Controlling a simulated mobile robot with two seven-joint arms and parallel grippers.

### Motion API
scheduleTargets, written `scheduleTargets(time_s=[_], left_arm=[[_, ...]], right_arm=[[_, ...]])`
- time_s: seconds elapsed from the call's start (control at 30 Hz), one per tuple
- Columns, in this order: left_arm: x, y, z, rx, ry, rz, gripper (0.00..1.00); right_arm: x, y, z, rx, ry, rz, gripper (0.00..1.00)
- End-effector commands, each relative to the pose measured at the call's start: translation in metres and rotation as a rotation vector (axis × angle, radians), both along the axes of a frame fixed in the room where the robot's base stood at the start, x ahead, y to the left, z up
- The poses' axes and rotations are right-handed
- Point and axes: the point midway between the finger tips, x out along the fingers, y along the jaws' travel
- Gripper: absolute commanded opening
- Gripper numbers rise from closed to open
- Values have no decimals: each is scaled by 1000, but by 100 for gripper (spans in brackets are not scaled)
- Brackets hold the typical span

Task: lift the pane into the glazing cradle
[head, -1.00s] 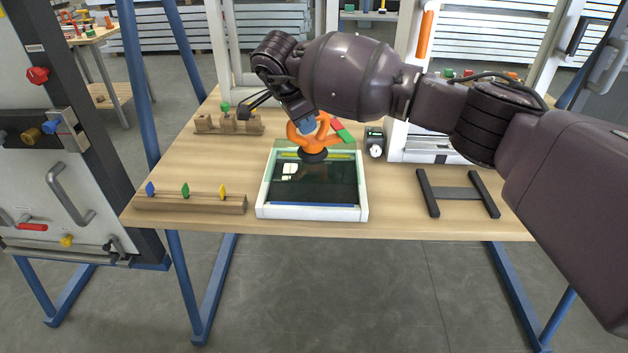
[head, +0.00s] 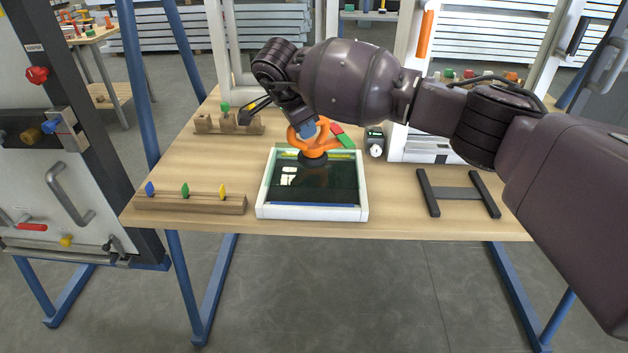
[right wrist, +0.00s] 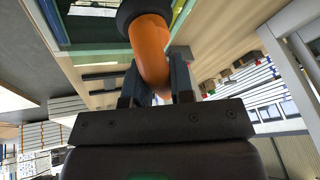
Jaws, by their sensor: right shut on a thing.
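The glass pane (head: 310,183) is dark green and see-through, and lies within the white frame tray (head: 264,197) on the bench, which looks like the glazing cradle. Whether it rests fully on the bottom I cannot tell. An orange suction lifter (head: 322,143) with a black cup stands on the pane's far part. My right gripper (head: 305,126) is shut on the lifter's orange handle, which also shows between the fingers in the right wrist view (right wrist: 151,55). Part of the handle is hidden by the wrist. My left gripper is not in view.
A black H-shaped rest (head: 458,193) lies empty at the right. A wooden block with coloured pegs (head: 190,204) is at the front left, a notched wooden rack (head: 229,125) behind it. A small dial gauge (head: 375,143) stands right of the lifter. White frames stand behind.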

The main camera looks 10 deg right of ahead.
Motion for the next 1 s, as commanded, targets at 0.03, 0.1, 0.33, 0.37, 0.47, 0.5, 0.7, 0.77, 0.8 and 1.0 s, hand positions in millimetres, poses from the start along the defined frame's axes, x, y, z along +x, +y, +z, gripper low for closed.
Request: scheduleTargets(time_s=[0.03,0.1,0.33,0.37,0.47,0.5,0.7,0.77,0.8,1.0], left_arm=[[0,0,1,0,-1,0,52],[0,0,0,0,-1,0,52],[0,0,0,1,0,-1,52],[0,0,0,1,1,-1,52],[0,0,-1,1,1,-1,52],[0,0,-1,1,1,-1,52],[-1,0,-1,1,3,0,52],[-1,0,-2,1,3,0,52],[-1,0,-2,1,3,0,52],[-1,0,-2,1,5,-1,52]], right_arm=[[0,0,2,0,-4,0,0],[0,0,1,0,-4,0,0],[0,0,-2,0,-4,0,0],[0,0,-3,0,-4,0,0],[0,0,-4,1,-4,1,0],[0,0,-5,1,-4,1,0],[0,0,-8,1,-5,1,0],[0,0,-9,1,-5,1,0],[0,0,-10,1,-5,1,0],[1,0,-13,0,-4,0,0]])
